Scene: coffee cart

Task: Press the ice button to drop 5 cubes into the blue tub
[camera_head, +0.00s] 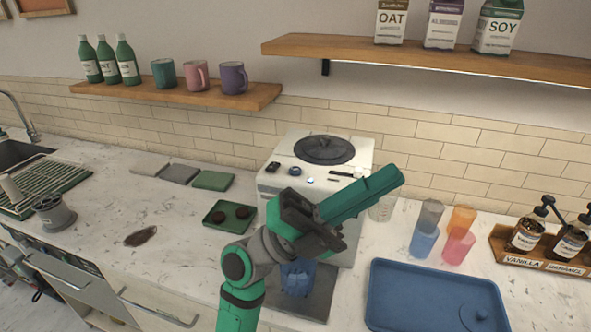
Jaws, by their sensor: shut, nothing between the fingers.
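The white machine (289,146) with a round dark lid stands against the tiled wall. Its top front carries small controls, including a dark blue round one (295,171) and a pale blue one (310,180); I cannot tell which is the ice button. The blue tub (297,279) sits low at the machine's front on a dark grey plate, partly hidden by my arm. I see no cubes in it. Contact with the machine cannot be judged.
A blue tray (385,315) lies at front right, with coloured cups (424,242) behind it and syrup bottles (527,234) beyond. A green tray (214,227) with dark discs lies left of the machine. Shelves hang above.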

